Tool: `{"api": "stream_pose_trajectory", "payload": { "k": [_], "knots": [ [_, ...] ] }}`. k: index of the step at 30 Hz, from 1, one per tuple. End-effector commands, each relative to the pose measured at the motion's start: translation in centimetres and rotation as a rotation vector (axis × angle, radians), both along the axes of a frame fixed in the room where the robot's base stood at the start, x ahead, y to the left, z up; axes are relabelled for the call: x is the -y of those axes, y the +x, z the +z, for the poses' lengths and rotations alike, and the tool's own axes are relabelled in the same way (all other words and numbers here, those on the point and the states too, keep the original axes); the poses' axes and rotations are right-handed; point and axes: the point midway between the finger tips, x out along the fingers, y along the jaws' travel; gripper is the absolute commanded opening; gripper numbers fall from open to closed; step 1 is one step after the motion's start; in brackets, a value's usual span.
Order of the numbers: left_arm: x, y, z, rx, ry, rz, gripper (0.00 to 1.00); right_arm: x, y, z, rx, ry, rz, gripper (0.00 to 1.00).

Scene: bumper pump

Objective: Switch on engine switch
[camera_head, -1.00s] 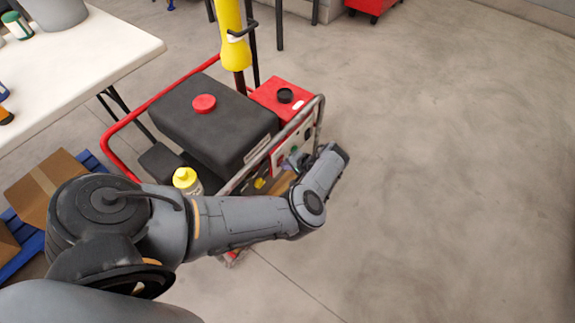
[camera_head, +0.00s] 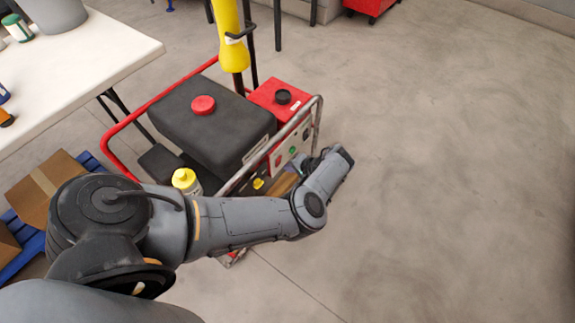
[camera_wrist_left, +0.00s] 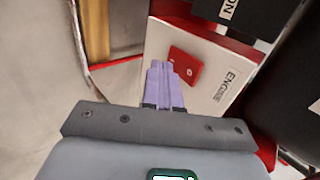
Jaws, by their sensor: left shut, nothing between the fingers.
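The engine switch (camera_wrist_left: 186,68) is a red rocker on a white panel (camera_wrist_left: 205,85) marked "ENGINE" in the left wrist view. My left gripper (camera_wrist_left: 159,68) has its two purple fingers shut together and empty, with the tips just left of the switch in that view. I cannot tell whether they touch it. In the head view the left gripper (camera_head: 308,164) is at the control panel (camera_head: 283,155) on the right side of the black and red pump machine (camera_head: 205,125), its fingers small and partly hidden. My right gripper is not in view.
A metal and red tube frame (camera_head: 108,145) surrounds the machine. A white table (camera_head: 95,60) and cardboard boxes (camera_head: 45,185) are at the left. The floor at the right is clear.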

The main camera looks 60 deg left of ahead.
Motion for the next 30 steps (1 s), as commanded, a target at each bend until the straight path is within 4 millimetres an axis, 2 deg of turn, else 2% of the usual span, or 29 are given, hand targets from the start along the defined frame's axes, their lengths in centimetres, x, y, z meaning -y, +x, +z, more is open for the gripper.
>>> {"api": "stream_pose_trajectory", "payload": {
  "k": [2, 3, 6, 15, 21, 30],
  "knots": [
    [0.8, 0.4, -0.3, 0.000, -0.001, 0.000, 0.00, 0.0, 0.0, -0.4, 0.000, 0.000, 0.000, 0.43],
    [1.5, 0.8, 0.9, 0.002, 0.000, 0.000, 0.00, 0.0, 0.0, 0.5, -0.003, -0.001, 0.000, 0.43],
    [3.2, 1.6, 2.0, 0.002, -0.002, -0.001, 0.00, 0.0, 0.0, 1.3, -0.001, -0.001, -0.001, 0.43],
    [6.9, 3.3, 4.4, 0.001, -0.002, 0.000, 0.00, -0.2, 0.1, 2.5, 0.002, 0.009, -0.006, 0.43],
    [8.0, 3.8, 5.1, 0.001, 0.000, 0.002, 0.00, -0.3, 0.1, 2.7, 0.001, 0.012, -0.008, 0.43],
    [8.2, 3.9, 5.3, 0.001, 0.000, 0.002, 0.00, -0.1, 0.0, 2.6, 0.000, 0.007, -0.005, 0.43]
  ]
}}
